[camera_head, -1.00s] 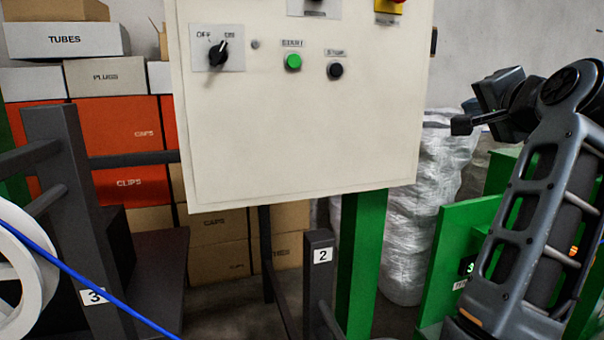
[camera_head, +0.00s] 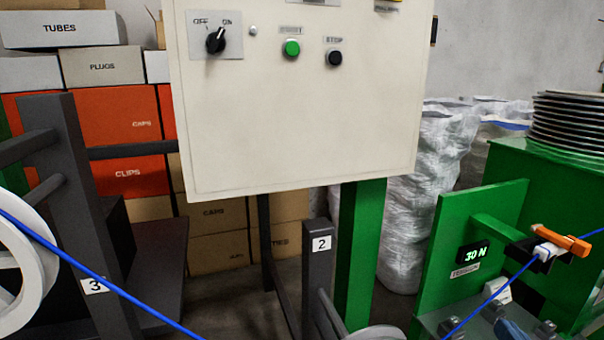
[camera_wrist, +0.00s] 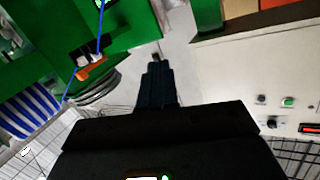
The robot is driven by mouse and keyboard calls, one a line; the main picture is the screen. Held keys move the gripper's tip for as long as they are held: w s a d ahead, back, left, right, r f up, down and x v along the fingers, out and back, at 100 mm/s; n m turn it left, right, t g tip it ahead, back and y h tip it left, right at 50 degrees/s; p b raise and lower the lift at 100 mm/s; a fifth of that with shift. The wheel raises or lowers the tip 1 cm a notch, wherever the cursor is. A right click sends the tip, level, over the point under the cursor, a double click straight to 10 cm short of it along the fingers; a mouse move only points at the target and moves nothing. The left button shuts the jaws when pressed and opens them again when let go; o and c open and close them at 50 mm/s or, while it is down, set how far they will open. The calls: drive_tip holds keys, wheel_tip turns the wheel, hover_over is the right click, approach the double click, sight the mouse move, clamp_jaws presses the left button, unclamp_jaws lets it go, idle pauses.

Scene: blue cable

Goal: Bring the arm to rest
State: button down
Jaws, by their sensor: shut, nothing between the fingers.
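My gripper (camera_wrist: 157,68) shows only in the wrist view, as a dark narrow pair of fingers pointing up the picture. The fingers are together with nothing between them. The gripper is in open air and touches nothing that I can see. In the wrist view, the white control box (camera_wrist: 260,75) is to its right and the orange-handled clamp (camera_wrist: 92,68) on the green machine is to its left. My arm is out of the head view.
The control box (camera_head: 300,130) hangs in the middle, its knob (camera_head: 216,40) turned toward ON. A blue cable (camera_head: 105,285) runs over a white wheel (camera_head: 28,275). The green tension stand (camera_head: 470,225) reads 30 N. Stacked plates (camera_head: 570,120) stand at the right. Cartons (camera_head: 120,130) fill the back left.

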drive_tip(key=s+a+f+n+y, duration=0.1)
drive_tip(key=s+a+f+n, duration=0.15)
drive_tip(key=s, duration=0.75)
drive_tip(key=s+a+f+n+y, duration=0.15)
drive_tip(key=s+f, duration=0.25)
drive_tip(key=s, duration=0.5)
drive_tip(key=s+a+r, duration=0.1)
drive_tip(key=s+a, duration=0.1)
drive_tip(key=s, duration=0.5)
drive_tip(key=s+a+r+g, duration=0.1)
drive_tip(key=s+a, duration=0.1)
drive_tip(key=s, duration=0.6)
drive_tip(key=shift+s+a+r+g, duration=0.2)
drive_tip(key=shift+a+r+g, duration=0.1)
drive_tip(key=shift+a+r, duration=0.1)
drive_tip(key=c, duration=1.8)
unclamp_jaws()
